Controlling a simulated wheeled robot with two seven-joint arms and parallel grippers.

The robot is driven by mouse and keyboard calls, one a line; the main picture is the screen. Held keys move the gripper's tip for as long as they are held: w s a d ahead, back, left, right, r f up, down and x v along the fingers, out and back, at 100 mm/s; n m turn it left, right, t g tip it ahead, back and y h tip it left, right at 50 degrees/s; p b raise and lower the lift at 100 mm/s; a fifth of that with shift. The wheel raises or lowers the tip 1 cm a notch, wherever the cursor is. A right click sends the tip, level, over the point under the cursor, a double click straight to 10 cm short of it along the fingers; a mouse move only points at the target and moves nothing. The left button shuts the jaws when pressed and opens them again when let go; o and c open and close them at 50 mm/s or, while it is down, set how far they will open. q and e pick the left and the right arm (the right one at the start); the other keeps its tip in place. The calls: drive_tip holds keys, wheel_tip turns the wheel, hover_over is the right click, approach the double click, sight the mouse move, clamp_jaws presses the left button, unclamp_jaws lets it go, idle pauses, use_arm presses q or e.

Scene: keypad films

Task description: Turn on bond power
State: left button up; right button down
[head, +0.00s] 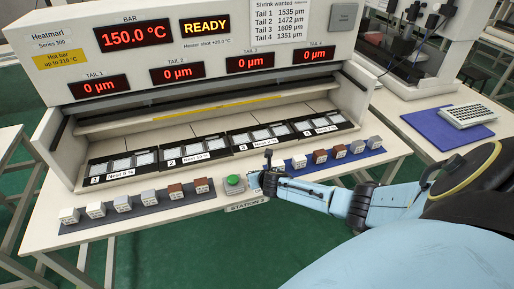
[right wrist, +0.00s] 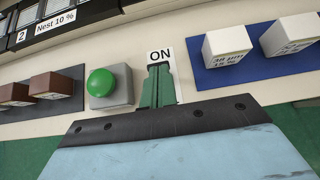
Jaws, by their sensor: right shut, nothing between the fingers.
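The bonding machine (head: 200,118) stands on the table with its red and yellow displays lit, one reading READY. A round green button (head: 234,180) on a grey box sits at the table's front edge; it also shows in the right wrist view (right wrist: 102,82). A white ON label (right wrist: 159,55) is just right of that box. My right gripper (head: 268,160) is shut and empty, its narrow fingertips (right wrist: 157,72) at the ON label, right of the green button and apart from it. Any switch under the label is hidden by the fingers. My left gripper is not in view.
A dark strip (head: 135,211) with several white, grey and brown blocks lies left of the button. A blue strip (head: 300,174) with more blocks lies to the right, close to my right arm. Numbered nests (head: 122,165) line the machine's front.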

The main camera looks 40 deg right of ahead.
drive_tip(key=shift+w+d+r, duration=0.15)
drive_tip(key=shift+w+d, duration=0.05)
drive_tip(key=shift+w, duration=0.25)
drive_tip(key=shift+w+d+r, duration=0.1)
drive_tip(key=shift+w+d, duration=0.05)
drive_tip(key=shift+w, duration=0.25)
drive_tip(key=shift+r, duration=0.15)
drive_tip(key=shift+r+p, duration=0.7)
drive_tip(key=shift+p, duration=0.3)
